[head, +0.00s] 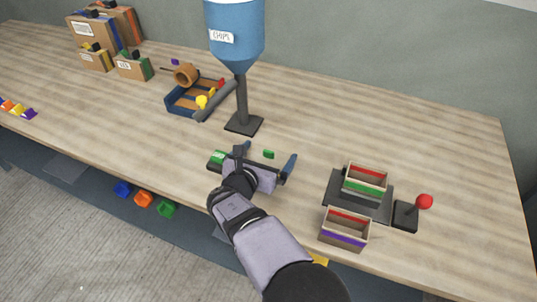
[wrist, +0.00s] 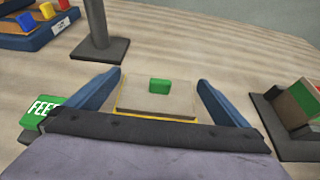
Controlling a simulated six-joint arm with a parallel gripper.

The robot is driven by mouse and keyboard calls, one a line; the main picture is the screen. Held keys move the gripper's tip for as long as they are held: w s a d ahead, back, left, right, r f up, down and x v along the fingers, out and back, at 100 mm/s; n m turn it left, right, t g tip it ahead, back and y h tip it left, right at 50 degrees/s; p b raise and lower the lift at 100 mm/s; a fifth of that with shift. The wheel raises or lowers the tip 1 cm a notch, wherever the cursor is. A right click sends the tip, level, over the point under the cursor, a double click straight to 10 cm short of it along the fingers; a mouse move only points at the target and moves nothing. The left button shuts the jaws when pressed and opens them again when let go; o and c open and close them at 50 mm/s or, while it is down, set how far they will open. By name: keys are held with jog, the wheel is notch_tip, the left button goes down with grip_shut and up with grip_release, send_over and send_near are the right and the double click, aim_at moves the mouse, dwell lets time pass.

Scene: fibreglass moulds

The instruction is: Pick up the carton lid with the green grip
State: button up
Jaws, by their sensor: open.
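The carton lid (wrist: 135,100) is a flat, pale brown plate with a yellow edge. Its small green grip (wrist: 159,86) stands up on top. In the head view the green grip (head: 268,154) shows just past my gripper, and the plate is hard to make out against the table. My gripper (wrist: 159,77) is open, with one blue finger on each side of the lid. The grip lies between the fingers, apart from both.
A green FEED block (head: 217,157) is close at the left. The blue CHIPS hopper (head: 236,40) stands behind on a post. Two open cartons (head: 365,180) (head: 344,230) and a red-knobbed lever (head: 424,201) are at the right. A blue tray (head: 185,106) lies back left.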

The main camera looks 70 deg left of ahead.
jog(key=shift+w+a+f, duration=0.15)
jog(key=shift+w+a, duration=0.05)
jog(key=shift+a, duration=0.05)
jog(key=c, duration=0.8)
jog(key=shift+c, duration=0.2)
